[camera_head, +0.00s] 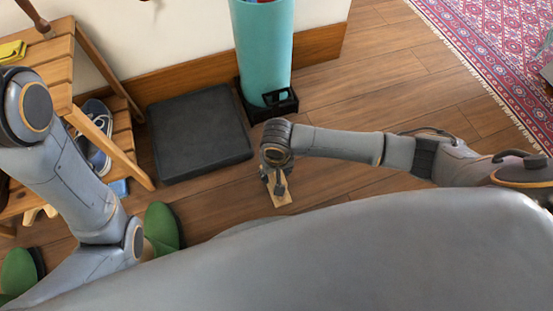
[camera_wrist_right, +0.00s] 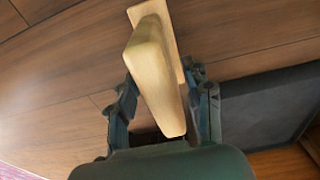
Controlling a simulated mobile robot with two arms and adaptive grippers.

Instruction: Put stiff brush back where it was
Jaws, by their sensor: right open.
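A pale wooden piece, apparently the stiff brush (camera_head: 281,196), is low over or on the plank floor under my right gripper (camera_head: 277,183) in the head view. In the right wrist view the brush (camera_wrist_right: 152,62) shows a flat board and a long raised bar pointing towards the palm. My right gripper (camera_wrist_right: 160,78) is open, with one finger on each side of the bar. I cannot tell whether either finger touches it. No bristles show. My left arm shows at the left, but its gripper is out of view.
A dark square slab (camera_head: 200,132) lies beyond the brush, and a teal cylinder (camera_head: 262,55) stands in a black base behind it. A wooden rack (camera_head: 60,72) with blue shoes (camera_head: 97,135) is at left. Green footwear (camera_head: 161,228) is on the floor. A red rug (camera_head: 500,45) lies far right.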

